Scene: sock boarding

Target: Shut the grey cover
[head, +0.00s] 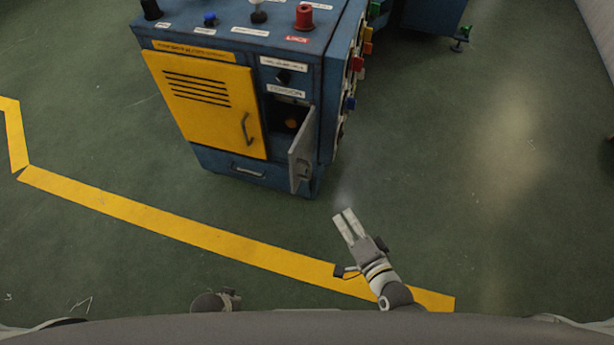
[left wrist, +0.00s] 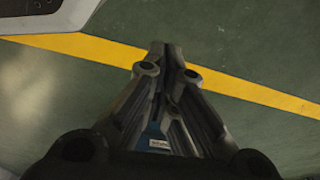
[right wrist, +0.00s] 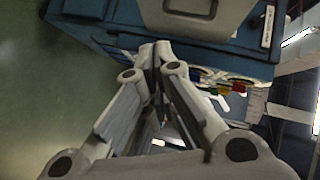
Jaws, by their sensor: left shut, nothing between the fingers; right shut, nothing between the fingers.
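The grey cover (head: 303,150) is a small door on the front right of the blue cabinet (head: 225,171). It stands open, swung out toward me, and shows a dark compartment (head: 285,115) with an orange part inside. My right gripper (head: 343,213) is shut and empty, in front of the cover and a little to its right, apart from it. In the right wrist view, the grey cover (right wrist: 190,28) with its handle appears just beyond the fingertips (right wrist: 156,52). My left gripper (left wrist: 166,48) is shut and empty over the floor; only a little of that arm shows in the head view.
A yellow door (head: 205,105) with a handle is shut beside the compartment. Knobs and a red button (head: 304,17) sit on the cabinet top, and coloured parts line its right side. A yellow floor line (head: 190,230) crosses in front. The floor to the right is clear.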

